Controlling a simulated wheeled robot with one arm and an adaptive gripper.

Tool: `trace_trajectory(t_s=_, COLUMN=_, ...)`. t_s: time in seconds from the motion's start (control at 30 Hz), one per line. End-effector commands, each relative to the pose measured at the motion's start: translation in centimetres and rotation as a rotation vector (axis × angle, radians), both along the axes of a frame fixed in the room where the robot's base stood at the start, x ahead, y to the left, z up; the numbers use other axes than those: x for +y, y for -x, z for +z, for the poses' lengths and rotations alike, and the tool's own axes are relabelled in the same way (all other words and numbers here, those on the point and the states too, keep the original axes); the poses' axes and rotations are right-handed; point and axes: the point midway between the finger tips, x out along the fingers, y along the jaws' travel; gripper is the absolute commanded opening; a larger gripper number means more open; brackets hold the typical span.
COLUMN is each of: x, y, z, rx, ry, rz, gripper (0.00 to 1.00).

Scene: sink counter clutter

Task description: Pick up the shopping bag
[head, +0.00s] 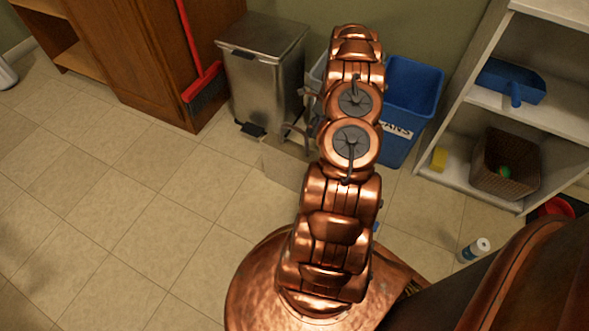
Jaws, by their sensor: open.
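A pale beige, box-shaped thing (284,166), which looks like the shopping bag, stands on the tiled floor in the middle of the head view, in front of the bins. My copper arm hides its right side. My gripper (296,112) shows at the left side of the arm's far part, with its grey fingers spread apart and open. In the picture it lies just above the bag's top. I cannot tell whether it touches the bag. Nothing shows between the fingers.
A steel pedal bin (262,75) and a blue recycling bin (408,95) stand behind the bag. A red broom (203,80) leans on a wooden cabinet (130,60). A white shelf (540,120) holds a dustpan and basket. A bottle (474,250) stands right.

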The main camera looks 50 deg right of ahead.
Motion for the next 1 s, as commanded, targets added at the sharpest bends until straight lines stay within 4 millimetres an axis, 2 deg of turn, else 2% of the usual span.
trace_trajectory(t_s=0.5, x=5.3, y=-0.3, z=-0.1, rx=0.0, ry=0.001, rz=0.001, gripper=1.0)
trace_trajectory(t_s=0.87, x=6.6, y=-0.4, z=0.0, rx=0.001, ry=0.001, rz=0.0, gripper=1.0)
trace_trajectory(t_s=1.0, x=7.4, y=-0.4, z=-1.8, rx=0.002, ry=-0.002, rz=0.0, gripper=1.0)
